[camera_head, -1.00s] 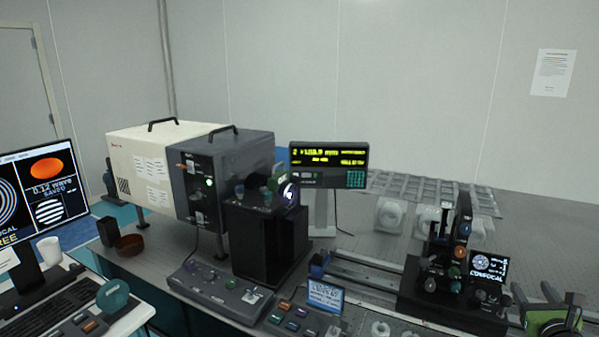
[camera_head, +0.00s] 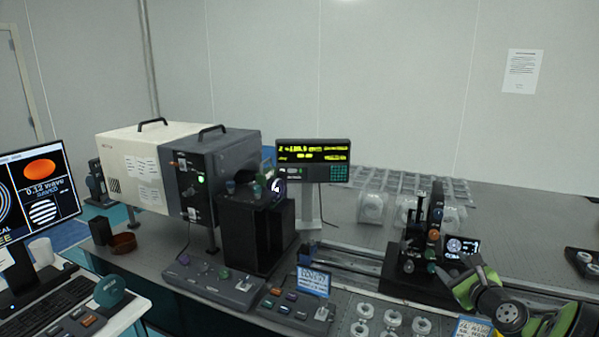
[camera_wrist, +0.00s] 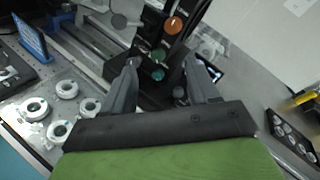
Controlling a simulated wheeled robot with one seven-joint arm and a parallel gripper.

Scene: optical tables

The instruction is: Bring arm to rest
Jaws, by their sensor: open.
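My gripper (camera_wrist: 165,82) is open, its two grey fingers spread apart with nothing seen between them. In the wrist view the black stage with coloured knobs (camera_wrist: 160,50) lies beyond and between the fingertips. I cannot tell the exact gap, and no contact is clear. In the head view my green and grey arm (camera_head: 500,305) is at the lower right, just right of the black stage (camera_head: 425,245). The fingertips are hard to make out there.
A rail (camera_head: 345,262) leads left from the stage. Several white ring mounts (camera_head: 392,318) lie in front of it, beside a small blue-framed sign (camera_head: 313,281). A dark tray (camera_wrist: 293,137) is at the right. The table behind the stage holds clear racks (camera_head: 410,182).

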